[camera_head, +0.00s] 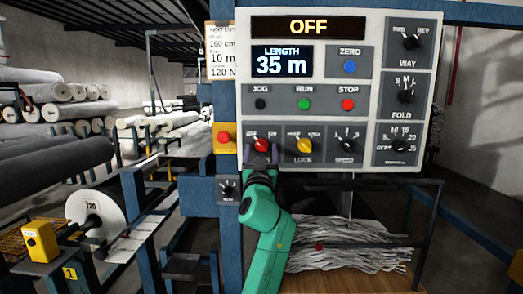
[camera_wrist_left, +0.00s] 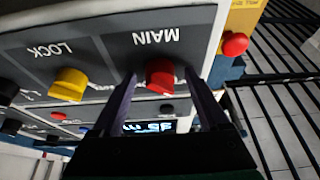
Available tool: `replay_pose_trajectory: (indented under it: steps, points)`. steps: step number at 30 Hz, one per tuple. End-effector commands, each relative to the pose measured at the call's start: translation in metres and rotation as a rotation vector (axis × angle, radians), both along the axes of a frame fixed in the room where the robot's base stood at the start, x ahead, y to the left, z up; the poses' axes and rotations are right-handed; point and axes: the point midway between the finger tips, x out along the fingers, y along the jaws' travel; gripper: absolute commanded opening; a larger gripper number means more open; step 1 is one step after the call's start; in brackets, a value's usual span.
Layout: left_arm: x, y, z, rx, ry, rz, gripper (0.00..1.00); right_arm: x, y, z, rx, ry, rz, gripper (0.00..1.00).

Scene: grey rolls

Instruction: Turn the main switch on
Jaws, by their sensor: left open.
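The main switch is a red knob (camera_head: 261,144) at the lower left of the grey control panel (camera_head: 375,100). In the left wrist view the red knob (camera_wrist_left: 160,74) sits below the upside-down word MAIN. My left gripper (camera_head: 261,156) is open at the panel, in front of the knob. In the left wrist view its two dark fingers (camera_wrist_left: 160,84) stand on either side of the knob; I cannot tell whether they touch it. My right gripper is not in view.
A yellow LOCK knob (camera_head: 305,146) is just right of the main knob. A red button on a yellow box (camera_head: 225,137) is just left, and a small dial (camera_head: 227,189) lies below it. RUN (camera_head: 304,104) and STOP (camera_head: 348,104) buttons are above. Grey rolls (camera_head: 50,112) lie at left.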

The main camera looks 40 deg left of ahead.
Motion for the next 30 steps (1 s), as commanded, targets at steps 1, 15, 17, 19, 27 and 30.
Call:
replay_pose_trajectory:
  steps: [1,15,17,19,27,30]
  points:
    - [0.000,0.000,0.000,0.000,0.000,0.000,0.78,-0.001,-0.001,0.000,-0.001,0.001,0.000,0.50]
    - [0.000,0.000,0.000,0.008,0.006,0.001,0.00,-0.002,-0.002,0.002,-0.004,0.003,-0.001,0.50]
    - [0.000,0.000,0.001,0.016,0.012,0.001,0.00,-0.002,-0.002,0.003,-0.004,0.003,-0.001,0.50]
    - [-0.001,0.000,0.001,0.030,0.023,0.001,0.00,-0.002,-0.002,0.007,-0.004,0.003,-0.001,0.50]
    - [-0.001,0.001,0.004,0.144,0.112,0.000,0.00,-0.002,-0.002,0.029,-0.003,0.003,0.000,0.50]
    - [-0.002,0.002,0.006,0.208,0.161,0.000,0.00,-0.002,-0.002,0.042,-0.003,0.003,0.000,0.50]
